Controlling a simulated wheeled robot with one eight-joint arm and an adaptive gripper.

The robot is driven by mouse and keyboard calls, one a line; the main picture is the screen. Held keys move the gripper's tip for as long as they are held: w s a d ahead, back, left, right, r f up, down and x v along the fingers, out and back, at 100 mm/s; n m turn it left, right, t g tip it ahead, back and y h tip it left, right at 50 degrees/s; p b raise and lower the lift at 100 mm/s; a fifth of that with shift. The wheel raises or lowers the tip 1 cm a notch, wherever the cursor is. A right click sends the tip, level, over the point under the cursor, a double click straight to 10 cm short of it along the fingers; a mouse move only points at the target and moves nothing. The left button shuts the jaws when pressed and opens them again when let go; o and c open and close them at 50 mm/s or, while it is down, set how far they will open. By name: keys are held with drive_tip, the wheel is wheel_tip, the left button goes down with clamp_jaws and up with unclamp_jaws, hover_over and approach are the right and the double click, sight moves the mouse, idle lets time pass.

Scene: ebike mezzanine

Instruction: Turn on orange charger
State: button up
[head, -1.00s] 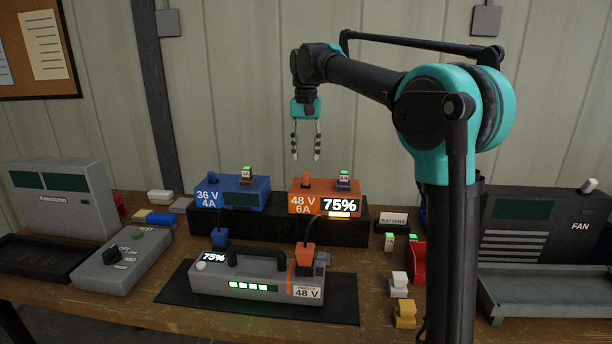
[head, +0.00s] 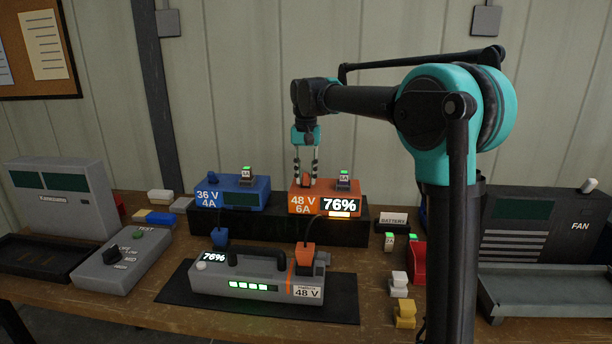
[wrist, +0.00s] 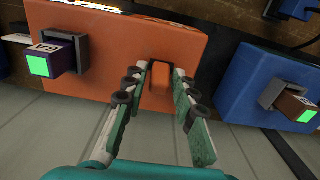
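The orange charger (head: 313,201), marked 48 V 6A, stands on a black riser, its display reading 76%. In the wrist view, the charger (wrist: 120,50) has an orange rocker switch (wrist: 160,80) on its top. My gripper (head: 306,180) points down over the charger's top at the switch. In the wrist view, my gripper (wrist: 161,72) is open, with one finger on each side of the switch. I cannot tell whether the fingers touch it. The grey battery (head: 255,279) lies on a dark mat, with an orange plug (head: 305,258) in it and its display also at 76%.
The blue charger (head: 232,192), marked 36 V 4A, stands left of the orange one, and a fuse (head: 343,178) rises beside the switch. The black riser (head: 270,226) is under both chargers. A grey tester (head: 120,258) is at left, a fan unit (head: 545,225) at right.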

clamp_jaws()
drive_tip(key=shift+w, duration=0.1)
drive_tip(key=shift+w+g, duration=0.2)
drive_tip(key=shift+g, duration=0.6)
drive_tip(key=shift+o, duration=2.2)
unclamp_jaws()
